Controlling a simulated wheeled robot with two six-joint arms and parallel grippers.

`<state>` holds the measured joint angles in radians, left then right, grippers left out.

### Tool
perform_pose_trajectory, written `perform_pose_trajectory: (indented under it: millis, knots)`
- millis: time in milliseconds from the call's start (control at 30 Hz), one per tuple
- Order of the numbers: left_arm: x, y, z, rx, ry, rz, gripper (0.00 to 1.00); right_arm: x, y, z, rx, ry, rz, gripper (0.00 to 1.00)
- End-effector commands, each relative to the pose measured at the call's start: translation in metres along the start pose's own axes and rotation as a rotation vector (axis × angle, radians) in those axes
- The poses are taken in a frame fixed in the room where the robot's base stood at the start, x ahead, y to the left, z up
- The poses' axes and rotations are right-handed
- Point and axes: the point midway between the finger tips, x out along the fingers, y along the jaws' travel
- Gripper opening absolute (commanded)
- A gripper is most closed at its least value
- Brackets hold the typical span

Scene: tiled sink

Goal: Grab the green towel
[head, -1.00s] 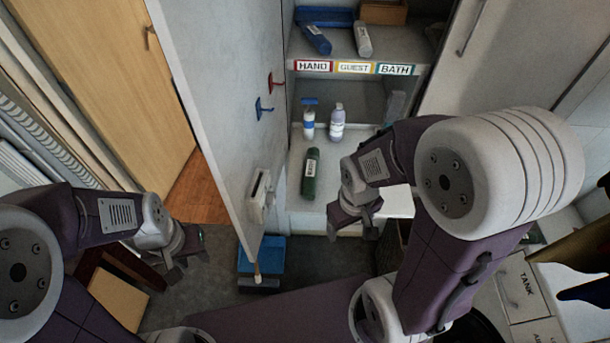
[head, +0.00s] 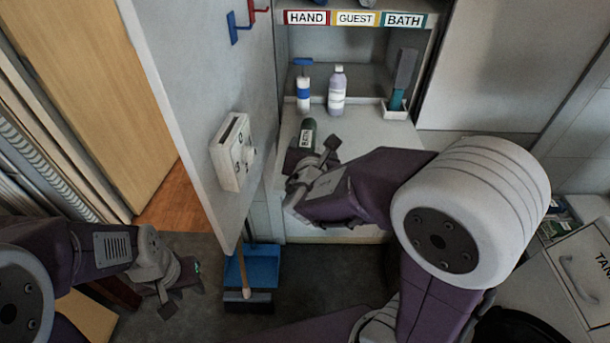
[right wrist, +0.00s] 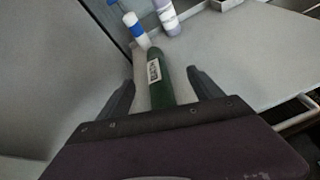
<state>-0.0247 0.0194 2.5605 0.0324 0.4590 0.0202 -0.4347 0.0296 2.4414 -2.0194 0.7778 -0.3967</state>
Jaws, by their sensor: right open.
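The rolled green towel (head: 308,132) with a white label lies on the white counter below the labelled shelf. In the right wrist view the green towel (right wrist: 170,80) runs lengthwise between the fingers of my right gripper (right wrist: 166,88). In the head view my right gripper (head: 318,154) is at the towel's near end and hides that end. Its fingers are open, one on each side of the towel, and I cannot tell whether they touch it. My left gripper (head: 180,285) hangs low over the dark floor at the left, away from the towel; its jaws are unclear.
A blue-and-white spray bottle (head: 303,92) and a lilac bottle (head: 337,92) stand behind the towel. A brush in a holder (head: 397,107) is at the right. A grey panel with a white switch box (head: 232,152) stands close to the left. A blue dustpan (head: 262,262) is on the floor.

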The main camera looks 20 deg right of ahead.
Motion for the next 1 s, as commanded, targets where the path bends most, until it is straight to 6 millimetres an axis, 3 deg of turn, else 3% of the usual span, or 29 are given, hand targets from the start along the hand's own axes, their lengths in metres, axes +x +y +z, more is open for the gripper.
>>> perform_pose_trajectory:
  millis: [33, 133, 333, 500, 733, 1000]
  knots:
    - [0.027, -0.001, 0.003, 0.000, 0.001, 0.000, 0.36, 0.007, 0.002, -0.028, -0.007, 0.005, 0.021, 0.75]
    - [0.035, -0.001, 0.003, 0.000, 0.001, 0.000, 0.36, 0.005, 0.010, -0.039, -0.016, 0.012, 0.044, 0.75]
    - [0.033, -0.001, 0.003, 0.000, 0.002, 0.000, 0.36, 0.008, 0.012, -0.038, -0.017, 0.015, 0.047, 0.75]
    - [0.038, -0.001, 0.004, 0.000, 0.002, 0.000, 0.36, 0.035, 0.013, -0.039, -0.017, 0.015, 0.045, 0.75]
    - [0.040, -0.001, 0.004, 0.000, 0.001, 0.000, 0.36, 0.048, 0.013, -0.038, -0.015, 0.015, 0.046, 0.75]
    - [0.045, -0.001, 0.004, 0.000, 0.001, 0.000, 0.36, 0.091, 0.013, -0.038, -0.016, 0.016, 0.045, 0.75]
